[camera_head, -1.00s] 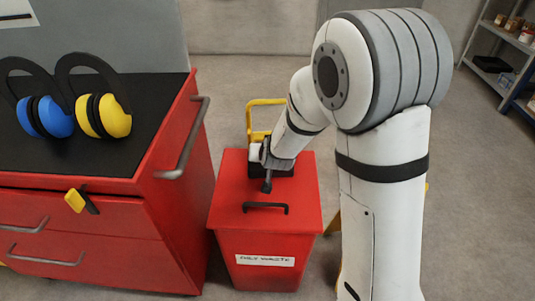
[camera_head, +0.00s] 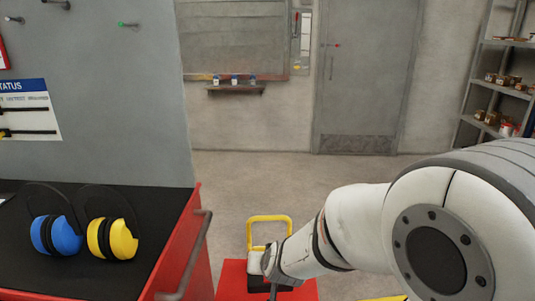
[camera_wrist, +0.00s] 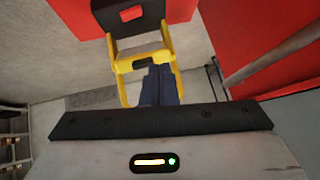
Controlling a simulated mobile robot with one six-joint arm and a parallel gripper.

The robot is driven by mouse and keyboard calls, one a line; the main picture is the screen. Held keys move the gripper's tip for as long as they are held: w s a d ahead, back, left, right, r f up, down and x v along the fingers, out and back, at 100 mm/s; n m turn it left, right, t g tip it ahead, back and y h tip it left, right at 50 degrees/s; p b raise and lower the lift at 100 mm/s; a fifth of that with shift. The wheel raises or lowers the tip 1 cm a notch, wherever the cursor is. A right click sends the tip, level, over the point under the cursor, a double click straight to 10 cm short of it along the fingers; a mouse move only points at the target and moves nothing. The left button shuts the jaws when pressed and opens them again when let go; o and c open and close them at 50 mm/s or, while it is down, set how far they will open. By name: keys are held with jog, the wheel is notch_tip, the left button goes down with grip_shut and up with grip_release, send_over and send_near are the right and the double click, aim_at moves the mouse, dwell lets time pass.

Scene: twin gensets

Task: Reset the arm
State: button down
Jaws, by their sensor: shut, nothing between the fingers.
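My arm (camera_head: 360,225) reaches in from the right in the head view, and its gripper (camera_head: 273,286) is near the bottom edge, over the red bin (camera_head: 233,279). The lower part of the gripper and most of the bin are cut off by the frame. In the wrist view my gripper (camera_wrist: 160,85) shows as dark fingers closed together with nothing held. The fingers overlap a yellow frame (camera_wrist: 126,62) in that picture; I cannot tell whether they touch it.
A red cabinet (camera_head: 182,255) with a black top stands left, bearing blue earmuffs (camera_head: 56,235) and yellow earmuffs (camera_head: 112,238). The yellow frame (camera_head: 268,219) rises behind the bin. Shelves (camera_head: 500,95) stand far right. Open floor (camera_head: 235,185) lies behind.

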jog(key=s+d+r+g+h+p, duration=0.1)
jog(key=s+d+r+g+p, duration=0.1)
jog(key=s+d+r+p, duration=0.4)
jog(key=s+d+r+g+h+p, duration=0.1)
jog(key=s+d+r+g+p, duration=0.2)
jog(key=s+d+r, duration=0.6)
jog(key=s+p+v, duration=0.1)
jog(key=p+v, duration=0.1)
jog(key=v, duration=0.5)
jog(key=shift+s+d+p, duration=0.2)
jog(key=shift+d+p, duration=0.05)
jog(key=shift+p, duration=0.15)
